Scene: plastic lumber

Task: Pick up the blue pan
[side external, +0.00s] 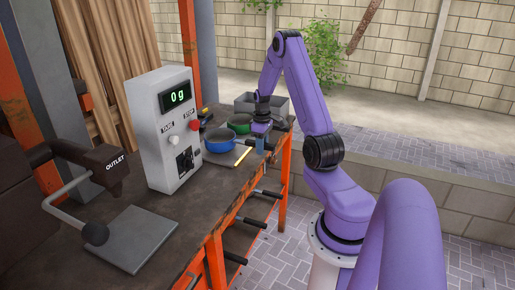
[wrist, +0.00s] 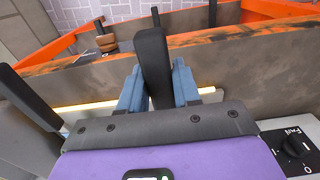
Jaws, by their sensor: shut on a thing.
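In the wrist view my gripper's blue fingers (wrist: 157,88) are shut on a black handle (wrist: 152,60). In the side view this looks like the blue pan's handle. The pan's bowl is hidden from the wrist camera.
A green pan (side external: 240,124) and a grey bin (side external: 245,104) stand behind. A yellow strip (side external: 243,156) lies close to the blue pan. The control box (side external: 169,130) reads 0 g. A metal plate (side external: 134,238) lies in front. The table's right edge has orange framing.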

